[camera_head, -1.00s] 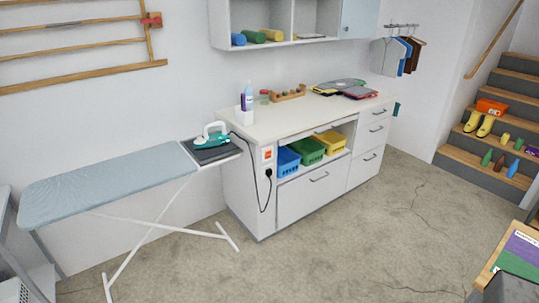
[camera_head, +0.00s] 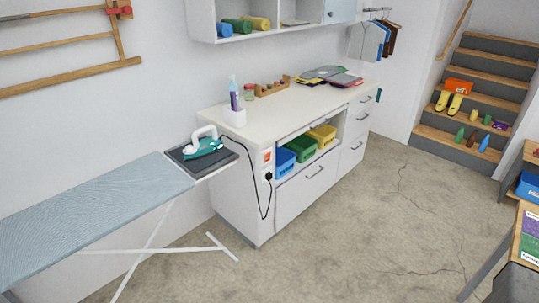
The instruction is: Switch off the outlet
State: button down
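The outlet (camera_head: 267,165) is a small white panel on the front corner of the white cabinet, just below the worktop. It has an orange-red switch (camera_head: 267,156) at the top. A black plug (camera_head: 268,176) sits in its lower part. A black cord runs from the plug down in a loop and up to the teal and white iron (camera_head: 204,145). The iron rests on the dark pad at the end of the ironing board. The switch is too small to tell its position. My gripper is not in view.
The blue ironing board (camera_head: 95,205) with white legs stands left of the cabinet (camera_head: 228,192). Blue, green and yellow baskets fill the cabinet's open shelf. Open concrete floor (camera_head: 350,235) lies in front. Stairs (camera_head: 480,100) and a wooden table (camera_head: 528,222) are at the right.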

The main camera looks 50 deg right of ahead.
aim_at(267, 157)
jog(key=z, duration=0.2)
jog(key=i, duration=0.85)
jog(key=u, duration=0.05)
jog(key=k, duration=0.9)
jog(key=z, duration=0.15)
jog(key=i, duration=0.75)
